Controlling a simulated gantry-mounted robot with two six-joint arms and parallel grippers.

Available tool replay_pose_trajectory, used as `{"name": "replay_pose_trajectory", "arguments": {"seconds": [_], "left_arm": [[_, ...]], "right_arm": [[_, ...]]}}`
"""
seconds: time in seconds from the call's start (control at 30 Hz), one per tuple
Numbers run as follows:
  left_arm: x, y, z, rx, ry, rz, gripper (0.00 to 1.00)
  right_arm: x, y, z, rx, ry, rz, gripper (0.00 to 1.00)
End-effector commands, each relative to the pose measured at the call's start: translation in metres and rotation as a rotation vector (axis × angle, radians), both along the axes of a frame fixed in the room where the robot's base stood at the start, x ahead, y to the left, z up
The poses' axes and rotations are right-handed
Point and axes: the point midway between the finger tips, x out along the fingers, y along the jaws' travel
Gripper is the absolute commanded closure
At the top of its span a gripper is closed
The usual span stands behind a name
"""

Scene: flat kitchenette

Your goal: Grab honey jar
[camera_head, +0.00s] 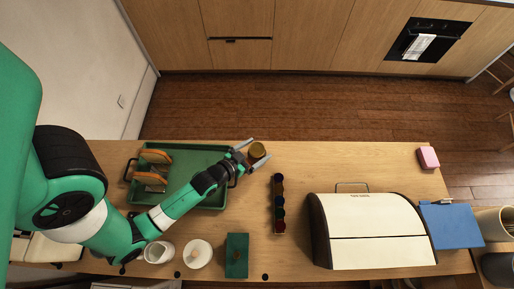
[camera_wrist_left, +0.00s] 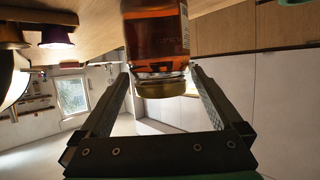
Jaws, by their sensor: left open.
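The honey jar (camera_head: 257,150) stands on the wooden counter, just right of the green tray, with its gold-brown lid facing up. In the left wrist view the jar (camera_wrist_left: 155,35) appears upside down, with amber contents, part of a label and a gold lid. My left gripper (camera_head: 259,148) is open, its two fingers reaching to either side of the jar. In the wrist view the lid lies between the fingers of the left gripper (camera_wrist_left: 161,72), with a gap visible on each side. My right gripper is not in view.
A green tray (camera_head: 212,152) holds a rack with bread-like pieces (camera_head: 155,156). A row of dark, coloured-top containers (camera_head: 278,205) stands right of the jar. A cream bread box (camera_head: 372,222), pink block (camera_head: 428,157) and blue board (camera_head: 450,226) lie further right. Counter beyond the jar is clear.

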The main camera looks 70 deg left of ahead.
Motion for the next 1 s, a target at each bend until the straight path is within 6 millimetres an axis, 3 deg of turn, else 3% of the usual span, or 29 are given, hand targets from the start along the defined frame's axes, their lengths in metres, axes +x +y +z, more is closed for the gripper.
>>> {"name": "replay_pose_trajectory", "arguments": {"seconds": [0.27, 0.8, 1.0], "left_arm": [[0.0041, 0.0022, -0.0018, -0.001, 0.000, 0.000, 0.02], [0.0039, 0.0020, -0.0017, -0.001, 0.000, 0.000, 0.99], [0.0045, 0.0023, 0.0001, 0.001, -0.004, 0.000, 1.00]], "right_arm": [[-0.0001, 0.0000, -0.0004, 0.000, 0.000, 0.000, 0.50], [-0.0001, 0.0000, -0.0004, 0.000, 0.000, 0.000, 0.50], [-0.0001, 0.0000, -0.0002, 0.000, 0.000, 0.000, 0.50]]}}
